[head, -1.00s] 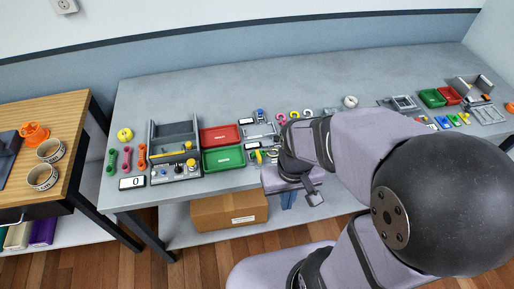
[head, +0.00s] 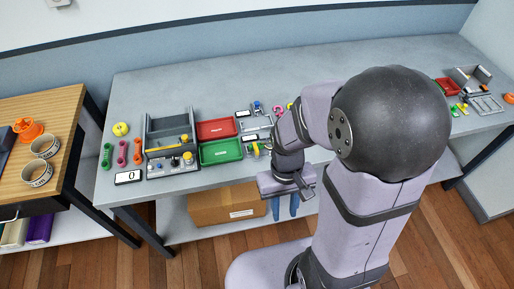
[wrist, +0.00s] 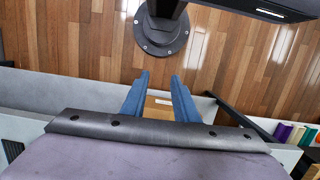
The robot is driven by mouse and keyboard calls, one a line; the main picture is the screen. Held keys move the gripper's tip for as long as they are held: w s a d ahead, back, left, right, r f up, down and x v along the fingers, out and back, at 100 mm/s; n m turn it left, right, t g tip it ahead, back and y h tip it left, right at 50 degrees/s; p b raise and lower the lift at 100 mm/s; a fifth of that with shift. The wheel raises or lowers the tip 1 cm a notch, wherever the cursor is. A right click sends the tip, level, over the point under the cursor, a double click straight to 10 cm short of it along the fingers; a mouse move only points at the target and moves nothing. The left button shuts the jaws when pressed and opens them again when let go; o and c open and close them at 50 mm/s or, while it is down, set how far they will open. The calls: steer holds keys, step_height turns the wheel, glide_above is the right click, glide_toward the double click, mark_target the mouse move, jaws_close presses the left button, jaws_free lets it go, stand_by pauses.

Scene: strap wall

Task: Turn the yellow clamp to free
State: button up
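A small yellow curved piece (head: 255,149), which looks like the yellow clamp, is on the grey bench just right of the green tray. It is small and partly crowded by my arm, so I cannot tell which way it is turned. My gripper (head: 282,206) hangs in front of the bench edge, below and right of that piece, with its blue fingers pointing down. In the wrist view my gripper (wrist: 160,76) has its two blue fingers apart with nothing held between them. The clamp does not show in the wrist view.
A red tray (head: 216,128) and green tray (head: 221,151) stand beside a grey fixture (head: 171,167) with yellow knobs. A cardboard box (head: 226,207) sits on the shelf below. My arm hides part of the bench. Open floor (wrist: 60,35) lies in front.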

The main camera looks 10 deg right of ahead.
steer(key=w+f+b, duration=0.1)
steer(key=w+f, duration=0.4)
steer(key=w, duration=0.5)
step_height(320, 180, up, 4)
steer(key=t, duration=0.3)
glide_above(257, 149)
steer(key=shift+w+r, duration=0.2)
steer(key=shift+w, duration=0.15)
steer(key=shift+s+r+g, duration=0.1)
steer(key=shift+r+g, duration=0.1)
steer(key=shift+g, duration=0.1)
steer(key=shift+s, duration=0.3)
steer(key=shift+f, duration=0.35)
steer(key=shift+f+p, duration=1.15)
steer(key=shift+f, duration=2.2)
